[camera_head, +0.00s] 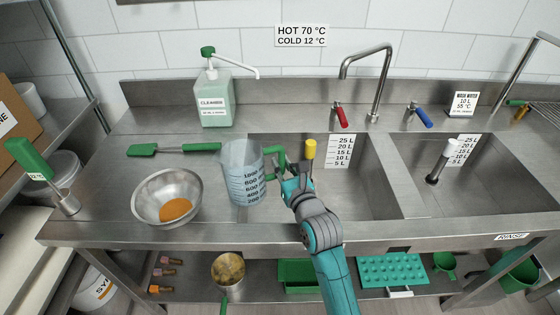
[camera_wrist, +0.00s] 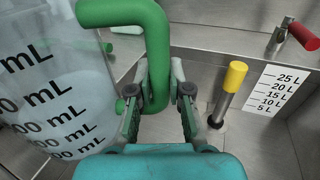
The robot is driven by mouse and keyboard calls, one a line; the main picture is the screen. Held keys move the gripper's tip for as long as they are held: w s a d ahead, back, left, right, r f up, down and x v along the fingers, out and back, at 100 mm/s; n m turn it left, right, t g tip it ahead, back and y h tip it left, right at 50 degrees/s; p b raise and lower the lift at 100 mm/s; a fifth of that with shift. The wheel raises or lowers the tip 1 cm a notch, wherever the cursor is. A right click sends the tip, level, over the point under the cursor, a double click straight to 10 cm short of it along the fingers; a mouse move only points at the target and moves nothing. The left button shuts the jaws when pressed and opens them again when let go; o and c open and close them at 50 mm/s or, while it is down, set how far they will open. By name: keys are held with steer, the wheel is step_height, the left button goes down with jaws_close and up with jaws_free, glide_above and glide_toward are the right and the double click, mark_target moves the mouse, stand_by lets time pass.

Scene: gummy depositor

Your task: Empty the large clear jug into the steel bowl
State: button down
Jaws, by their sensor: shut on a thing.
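The large clear jug (camera_head: 242,178) stands near upright at the left edge of the left sink, with black mL marks and a green handle on its right. It appears to hold clear or pale liquid; whether its base touches the counter I cannot tell. My gripper (camera_head: 286,172) is shut on the green handle, which also shows between the fingers in the wrist view (camera_wrist: 157,90). The jug's wall (camera_wrist: 50,90) fills the left of that view. The steel bowl (camera_head: 150,199) sits on the counter left of the jug, with an orange puddle in its bottom.
A green spatula (camera_head: 160,149) lies behind the bowl and jug. A cleaner bottle (camera_head: 215,98) stands at the back. A yellow-topped standpipe (camera_head: 310,150) rises in the left sink near my gripper. The faucet (camera_head: 380,80) stands behind. A green-handled tool (camera_head: 40,170) stands at far left.

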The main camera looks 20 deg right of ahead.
mark_target(269, 152)
steer(key=shift+a+r+n, duration=0.25)
steer(key=shift+r+n, duration=0.1)
steer(key=shift+r, duration=0.25)
steer(key=shift+a+r+n, duration=0.25)
steer(key=shift+r+n, duration=0.15)
steer(key=shift+r, duration=0.2)
steer(key=shift+a+r+n, duration=0.25)
steer(key=shift+r+n, duration=0.1)
steer(key=shift+r, duration=0.25)
steer(key=shift+a+r, duration=0.2)
steer(key=shift+r, duration=0.1)
steer(key=shift+s+a+r+n, duration=0.15)
steer(key=shift+a+r+n, duration=0.7)
steer(key=shift+r+n, duration=0.25)
steer(key=shift+a, duration=0.1)
steer(key=shift+a+r+n, duration=0.9)
steer(key=shift+a+r, duration=0.05)
steer(key=shift+a, duration=0.1)
